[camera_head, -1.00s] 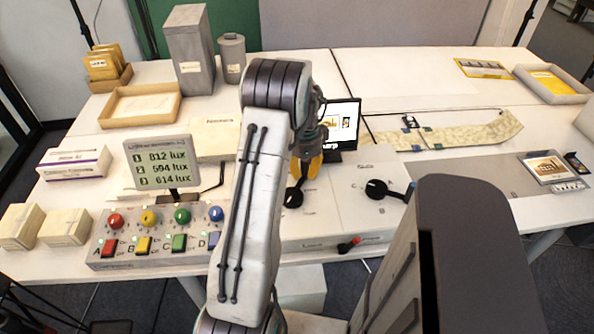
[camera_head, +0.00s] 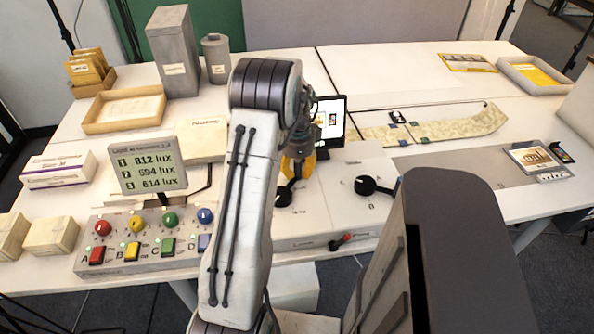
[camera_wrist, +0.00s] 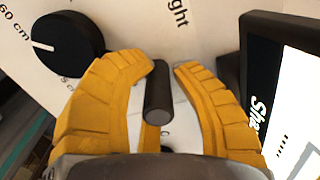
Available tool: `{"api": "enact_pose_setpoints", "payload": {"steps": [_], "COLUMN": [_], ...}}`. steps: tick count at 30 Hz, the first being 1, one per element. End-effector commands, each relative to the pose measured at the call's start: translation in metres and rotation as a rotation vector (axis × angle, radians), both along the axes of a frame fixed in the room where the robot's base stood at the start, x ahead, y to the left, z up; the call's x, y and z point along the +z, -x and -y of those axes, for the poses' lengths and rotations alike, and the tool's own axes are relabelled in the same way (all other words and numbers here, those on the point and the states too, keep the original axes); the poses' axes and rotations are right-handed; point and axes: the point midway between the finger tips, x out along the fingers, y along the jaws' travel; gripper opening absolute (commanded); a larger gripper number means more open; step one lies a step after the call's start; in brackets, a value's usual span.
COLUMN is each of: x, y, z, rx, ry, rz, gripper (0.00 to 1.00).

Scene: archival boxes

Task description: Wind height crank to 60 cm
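In the wrist view a black upright handle (camera_wrist: 158,95) stands between the yellow fingers of my gripper (camera_wrist: 169,68). The fingers are open around it, with a visible gap on the right; contact on the left is unclear. A round black knob (camera_wrist: 68,45) with a white mark on its left side sits at upper left, near a printed "60 cm" label (camera_wrist: 14,20). Part of the word "height" (camera_wrist: 180,10) shows at the top. In the head view my gripper (camera_head: 297,166) is over the white panel (camera_head: 325,212), behind a black knob (camera_head: 283,195). My arm hides part of the panel.
A small black screen (camera_head: 331,122) stands close beside my gripper. A second black crank (camera_head: 372,186) is to the right on the panel, and a red-tipped lever (camera_head: 340,241) is on its front. A button box (camera_head: 150,243) and lux display (camera_head: 150,165) are on the left.

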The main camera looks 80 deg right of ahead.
Motion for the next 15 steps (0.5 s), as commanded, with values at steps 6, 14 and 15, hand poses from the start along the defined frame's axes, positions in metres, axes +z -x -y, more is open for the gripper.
{"api": "enact_pose_setpoints", "payload": {"steps": [6,14,15], "x": [-0.0046,-0.0033,-0.0025], "y": [0.0003,0.0,-0.0001], "z": [-0.0046,-0.0042,-0.004], "rx": [-0.002,-0.001,-0.001], "ry": [-0.018,-0.016,-0.015], "rz": [0.001,0.0,0.001], "gripper": [0.44,0.46,0.46]}}
